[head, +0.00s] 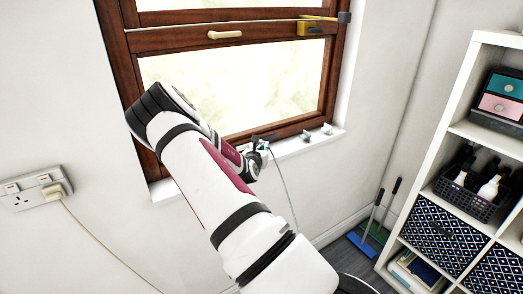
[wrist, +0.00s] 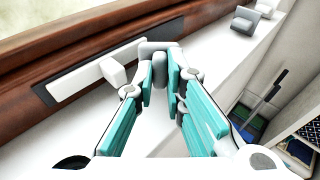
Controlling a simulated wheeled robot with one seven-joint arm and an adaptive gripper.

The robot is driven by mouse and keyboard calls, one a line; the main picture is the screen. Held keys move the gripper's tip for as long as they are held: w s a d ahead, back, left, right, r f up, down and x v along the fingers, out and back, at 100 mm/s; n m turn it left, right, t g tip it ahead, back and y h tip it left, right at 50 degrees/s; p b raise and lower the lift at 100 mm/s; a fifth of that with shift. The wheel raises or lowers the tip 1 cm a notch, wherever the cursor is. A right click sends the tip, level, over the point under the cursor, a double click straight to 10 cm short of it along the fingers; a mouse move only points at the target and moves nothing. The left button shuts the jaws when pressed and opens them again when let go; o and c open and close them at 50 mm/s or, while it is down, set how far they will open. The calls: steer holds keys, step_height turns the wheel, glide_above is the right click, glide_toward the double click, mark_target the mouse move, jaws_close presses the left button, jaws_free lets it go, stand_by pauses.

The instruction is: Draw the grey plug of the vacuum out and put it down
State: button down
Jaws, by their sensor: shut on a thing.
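My gripper (wrist: 169,65), with teal finger pads, is shut on a grey plug (wrist: 157,48) at its fingertips in the wrist view. The fingers hide much of the plug. A white socket strip (wrist: 82,82) with a dark border lies behind it, along the window frame, and a pale block (wrist: 113,73) stands out from the strip to the left. I cannot tell whether the held plug is clear of the strip. In the head view my gripper (head: 259,148) is over the window sill, and a thin grey cable (head: 283,182) hangs below it.
A wall socket (head: 32,191) with a cream plug and cable is at left. A broom and dustpan (head: 372,230) and a shelf unit (head: 453,130) are at right.

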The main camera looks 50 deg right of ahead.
steer(key=shift+f, duration=0.2)
stand_by(0.3)
steer(key=c, duration=1.6)
jaws_free()
steer(key=shift+o, duration=0.2)
steer(key=shift+a, duration=0.1)
steer(key=v, duration=1.2)
